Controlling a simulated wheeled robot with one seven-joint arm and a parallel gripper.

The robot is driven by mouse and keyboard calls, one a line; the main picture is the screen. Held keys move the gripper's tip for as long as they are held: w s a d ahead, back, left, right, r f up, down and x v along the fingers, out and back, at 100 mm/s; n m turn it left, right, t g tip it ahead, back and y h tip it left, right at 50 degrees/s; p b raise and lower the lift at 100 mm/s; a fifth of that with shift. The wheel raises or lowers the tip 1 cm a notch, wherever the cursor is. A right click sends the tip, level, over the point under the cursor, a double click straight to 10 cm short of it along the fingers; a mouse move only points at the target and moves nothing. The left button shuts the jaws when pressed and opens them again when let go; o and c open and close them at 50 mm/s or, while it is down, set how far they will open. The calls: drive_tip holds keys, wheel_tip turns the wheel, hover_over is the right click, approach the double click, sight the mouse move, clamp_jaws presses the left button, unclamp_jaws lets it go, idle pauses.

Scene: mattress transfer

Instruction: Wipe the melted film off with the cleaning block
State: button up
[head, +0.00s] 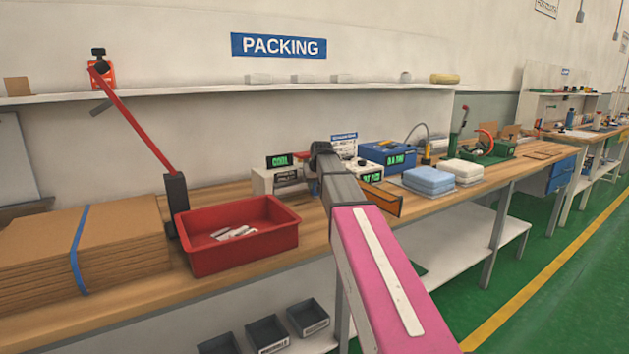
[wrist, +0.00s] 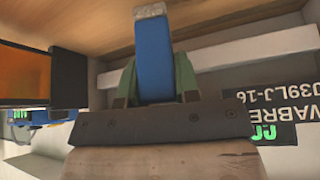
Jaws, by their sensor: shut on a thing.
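In the wrist view my gripper (wrist: 154,76) has its two greenish fingers closed on the sides of a long blue block (wrist: 153,50), which I take to be the cleaning block. The block has a rough greyish tip (wrist: 150,11) pointing to the top of the picture. A white machine (head: 262,181) with a green-lit sign reading COOL (head: 278,160) stands on the bench in the head view. Its pale body (wrist: 225,60) and upside-down labels show beside the block in the wrist view. My arm hides the gripper's end in the head view. I cannot make out any melted film.
An orange panel in a dark frame (head: 383,198) stands right of my arm; it is close at left in the wrist view (wrist: 22,72). A red bin (head: 240,252) and cardboard stack (head: 125,245) are left. A blue box (head: 388,155) and wrapped packs (head: 428,182) are right.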

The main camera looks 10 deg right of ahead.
drive_tip(key=shift+f, duration=1.05)
idle(0.7)
drive_tip(key=shift+s+a+r, duration=0.1)
drive_tip(key=shift+s+a, duration=0.15)
drive_tip(key=shift+a, duration=0.4)
drive_tip(key=shift+s+a+f, duration=0.1)
drive_tip(key=shift+s+a, duration=0.2)
drive_tip(key=shift+a, duration=0.3)
drive_tip(key=shift+s+a+r, duration=0.1)
drive_tip(key=shift+s+a, duration=0.15)
drive_tip(key=shift+a, duration=0.4)
drive_tip(key=shift+s+a, duration=0.5)
drive_tip(key=shift+a, duration=0.75)
drive_tip(key=shift+s+a, duration=0.55)
drive_tip(key=shift+a, duration=0.65)
drive_tip(key=shift+s+a, duration=0.5)
drive_tip(key=shift+a, duration=0.75)
drive_tip(key=shift+f, duration=0.2)
drive_tip(key=shift+d, duration=0.1)
